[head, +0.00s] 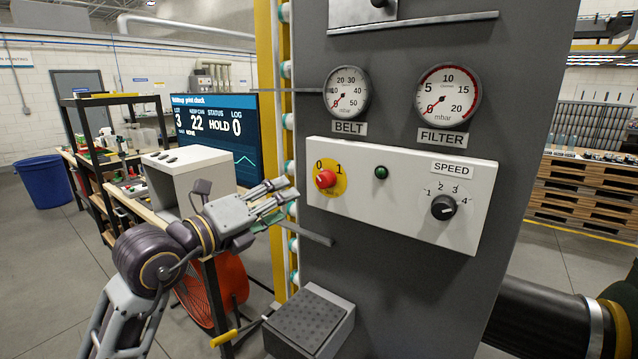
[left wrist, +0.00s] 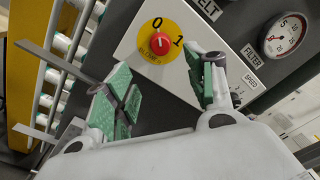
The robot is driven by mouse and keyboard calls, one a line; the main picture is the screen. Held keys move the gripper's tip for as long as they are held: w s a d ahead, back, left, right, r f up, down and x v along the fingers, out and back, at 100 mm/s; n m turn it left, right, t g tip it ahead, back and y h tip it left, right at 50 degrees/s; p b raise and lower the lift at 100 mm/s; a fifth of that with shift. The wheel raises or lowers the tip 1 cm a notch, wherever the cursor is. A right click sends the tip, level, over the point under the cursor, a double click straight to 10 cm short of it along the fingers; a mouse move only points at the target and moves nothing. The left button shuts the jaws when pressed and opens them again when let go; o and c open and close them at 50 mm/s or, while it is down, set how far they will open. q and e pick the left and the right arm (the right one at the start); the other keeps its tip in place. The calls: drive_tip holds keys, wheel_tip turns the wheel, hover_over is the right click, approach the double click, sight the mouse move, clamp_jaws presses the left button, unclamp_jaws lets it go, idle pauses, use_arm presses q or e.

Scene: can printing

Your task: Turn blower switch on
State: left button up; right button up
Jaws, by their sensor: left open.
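The blower switch is a red rotary knob (head: 325,179) on a yellow plate marked 0 and 1, at the left of a white control panel (head: 410,205). The red knob also shows in the left wrist view (left wrist: 161,43), ahead of the fingers. My right gripper is not in view.
A black speed dial (head: 443,207) is at the panel's right. Belt gauge (head: 346,92) and filter gauge (head: 448,95) are above the panel. A grey box with a dark top (head: 308,322) juts out below. A yellow post (head: 268,60) stands left of the cabinet.

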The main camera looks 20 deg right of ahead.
sight(321, 182)
use_arm(q)
drive_tip(key=shift+p+x, duration=1.55)
drive_tip(key=shift+x, duration=5.2)
drive_tip(key=shift+c, duration=0.2)
drive_tip(key=c, duration=1)
drive_tip(key=shift+f, duration=0.1)
